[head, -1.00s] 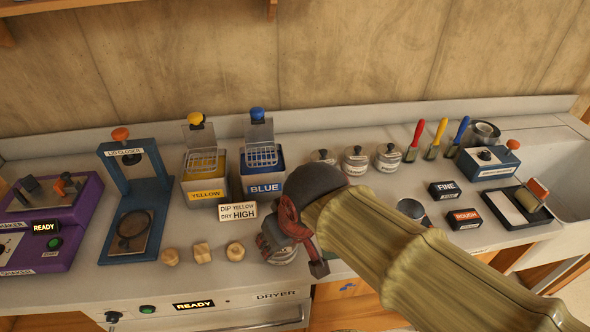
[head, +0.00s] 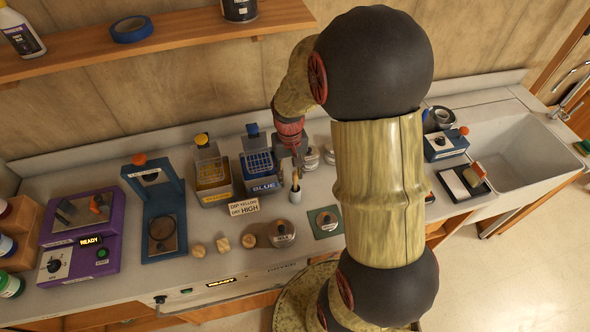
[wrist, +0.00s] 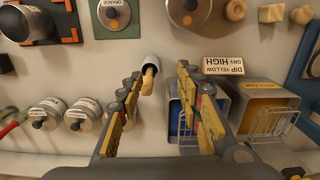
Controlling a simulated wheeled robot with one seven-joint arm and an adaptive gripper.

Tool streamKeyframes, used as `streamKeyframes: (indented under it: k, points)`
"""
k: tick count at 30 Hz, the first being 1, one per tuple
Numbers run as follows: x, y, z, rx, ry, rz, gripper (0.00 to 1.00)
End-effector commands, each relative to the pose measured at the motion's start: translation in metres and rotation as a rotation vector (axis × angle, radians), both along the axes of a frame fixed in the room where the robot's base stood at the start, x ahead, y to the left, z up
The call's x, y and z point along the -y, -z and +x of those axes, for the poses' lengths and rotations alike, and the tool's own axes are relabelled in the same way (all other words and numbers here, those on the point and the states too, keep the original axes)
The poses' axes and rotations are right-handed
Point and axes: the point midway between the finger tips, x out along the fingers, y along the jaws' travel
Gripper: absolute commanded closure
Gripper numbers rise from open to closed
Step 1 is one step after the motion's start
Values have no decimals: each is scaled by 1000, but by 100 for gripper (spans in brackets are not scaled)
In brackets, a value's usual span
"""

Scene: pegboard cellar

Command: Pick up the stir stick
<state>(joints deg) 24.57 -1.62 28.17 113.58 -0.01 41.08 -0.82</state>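My gripper (head: 291,160) is above and behind the cup in the head view. In the wrist view my gripper (wrist: 158,76) is open, with the stick's end between its fingers, nearer the left one. The fingers show no contact with the stick.
The blue tank (head: 263,184) and yellow tank (head: 216,192) stand close left of the cup. A labelled round tin (head: 281,235) and a green mat (head: 313,231) with another tin lie in front. The sign (head: 244,206) and wooden knobs are at front left.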

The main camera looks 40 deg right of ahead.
Motion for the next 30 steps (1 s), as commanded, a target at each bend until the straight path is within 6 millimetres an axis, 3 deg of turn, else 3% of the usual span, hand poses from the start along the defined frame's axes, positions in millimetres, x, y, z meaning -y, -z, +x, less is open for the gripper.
streamKeyframes:
  k: [4,10,30]
  points:
    - [14,0,-1,-27,29,13,64]
    - [32,12,21,11,37,-6,64]
    - [33,85,18,18,36,-9,64]
